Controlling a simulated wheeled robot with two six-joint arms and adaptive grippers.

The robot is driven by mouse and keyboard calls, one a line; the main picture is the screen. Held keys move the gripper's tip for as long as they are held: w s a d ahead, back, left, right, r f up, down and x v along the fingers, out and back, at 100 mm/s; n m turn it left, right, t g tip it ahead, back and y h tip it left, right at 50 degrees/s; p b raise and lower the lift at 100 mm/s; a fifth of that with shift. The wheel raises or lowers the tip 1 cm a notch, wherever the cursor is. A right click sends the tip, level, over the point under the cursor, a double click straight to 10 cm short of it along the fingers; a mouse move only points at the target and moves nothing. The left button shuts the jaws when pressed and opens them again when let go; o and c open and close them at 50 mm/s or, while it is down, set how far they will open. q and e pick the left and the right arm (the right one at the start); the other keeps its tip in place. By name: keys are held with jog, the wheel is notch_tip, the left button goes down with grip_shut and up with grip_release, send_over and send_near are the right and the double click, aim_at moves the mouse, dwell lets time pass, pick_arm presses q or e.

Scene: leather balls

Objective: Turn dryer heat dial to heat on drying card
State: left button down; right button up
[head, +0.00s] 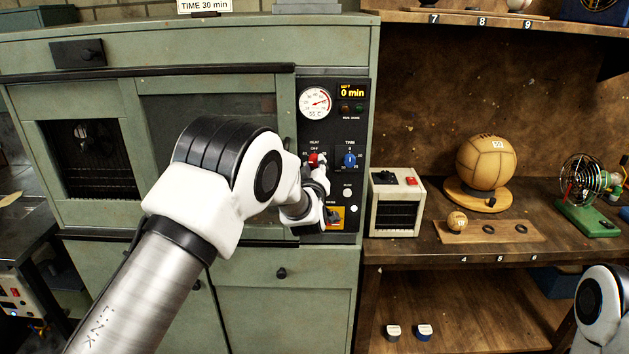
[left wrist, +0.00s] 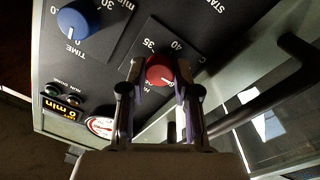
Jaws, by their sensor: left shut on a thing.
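The red heat dial (head: 314,159) is on the black control panel of the green dryer (head: 200,50). In the left wrist view the red dial (left wrist: 160,69) sits between my fingers, with marks 35 and 40 around it. My left gripper (head: 320,172) is shut on this dial; it also shows in the left wrist view (left wrist: 160,84). The dial's pointer is too small or hidden to read. The card (head: 204,5) on top of the dryer reads "TIME 30 min"; its upper part is cut off. My right gripper is out of view.
A blue time dial (head: 349,160) is right of the heat dial. The display (head: 352,92) reads 0 min, beside a round gauge (head: 315,102). Buttons lie below. A dryer door handle (left wrist: 270,95) runs close by my fingers. A cream box (head: 397,202) stands right on the shelf.

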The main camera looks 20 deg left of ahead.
pick_arm(q)
jog(key=n+b, duration=0.5)
jog(key=b, duration=0.1)
jog(key=n+y+b, duration=0.1)
jog(key=n+b, duration=0.4)
jog(key=b, duration=0.2)
jog(key=shift+d+f+n, duration=0.1)
jog(key=shift+f+n, duration=0.1)
jog(key=shift+n, duration=0.2)
jog(key=n+b, duration=1)
jog(key=b, duration=0.1)
jog(key=shift+y, duration=0.3)
jog(key=n+b, duration=0.3)
jog(key=n, duration=0.2)
jog(key=shift+g+b, duration=0.35)
jog(key=shift+g, duration=0.05)
jog(key=n+b, duration=0.2)
jog(key=n, duration=0.3)
jog(key=shift+r+n+b, duration=0.1)
jog(key=shift+n+b, duration=0.3)
jog(key=n+b, duration=0.2)
jog(key=n, duration=0.4)
jog(key=shift+g+b, duration=0.3)
jog(key=n+b, duration=0.2)
jog(key=n, duration=0.3)
jog(key=shift+r, duration=0.2)
jog(key=shift+n, duration=0.4)
jog(key=shift+s+r, duration=0.1)
